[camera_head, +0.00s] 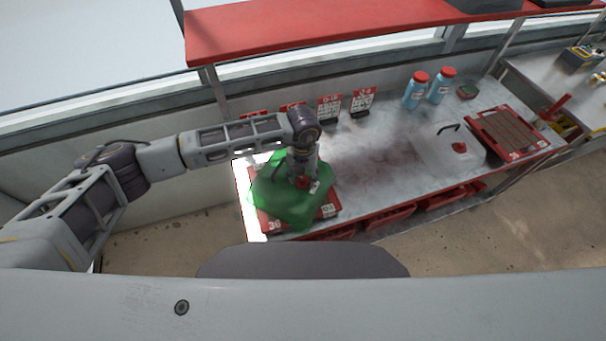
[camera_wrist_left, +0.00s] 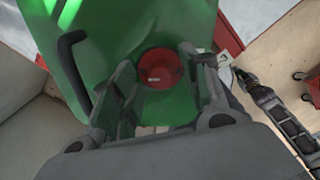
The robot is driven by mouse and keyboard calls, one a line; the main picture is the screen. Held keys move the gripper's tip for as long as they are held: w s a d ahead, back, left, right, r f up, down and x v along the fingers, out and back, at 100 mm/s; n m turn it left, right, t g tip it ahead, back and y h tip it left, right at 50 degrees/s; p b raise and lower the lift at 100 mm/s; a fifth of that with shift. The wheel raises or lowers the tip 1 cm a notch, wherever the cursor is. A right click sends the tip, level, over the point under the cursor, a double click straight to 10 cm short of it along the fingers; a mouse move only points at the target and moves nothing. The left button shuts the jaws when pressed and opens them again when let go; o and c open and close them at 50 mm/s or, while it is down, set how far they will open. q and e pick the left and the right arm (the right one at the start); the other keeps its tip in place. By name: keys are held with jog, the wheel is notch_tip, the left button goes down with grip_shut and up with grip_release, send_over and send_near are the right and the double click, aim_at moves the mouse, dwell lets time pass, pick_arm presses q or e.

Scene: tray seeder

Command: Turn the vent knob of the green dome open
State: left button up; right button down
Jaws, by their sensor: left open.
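The green dome (camera_head: 270,198) covers a red tray (camera_head: 328,210) at the left end of the bench. The dome fills much of the left wrist view (camera_wrist_left: 140,35). Its red vent knob (camera_wrist_left: 161,69) is round with a small pale mark, and a black handle (camera_wrist_left: 72,65) is to its left. My left gripper (camera_head: 303,183) points down over the dome's top. In the wrist view its two fingers (camera_wrist_left: 160,85) are apart, one on each side of the knob. I cannot tell whether they touch it.
A clear dome with a red knob (camera_head: 459,147) stands farther right beside a brown-filled red tray (camera_head: 508,133). Two blue bottles (camera_head: 415,91) and several labelled packets (camera_head: 329,108) line the back. A red shelf (camera_head: 380,30) hangs above. The bench middle (camera_head: 380,150) is clear.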

pick_arm(q)
jog(key=shift+f, duration=0.2)
grip_shut()
dwell(0.3)
jog(key=shift+f+m+b, duration=0.15)
jog(key=shift+m+b, duration=0.75)
jog(key=shift+b, duration=0.45)
jog(key=shift+m+b, duration=0.5)
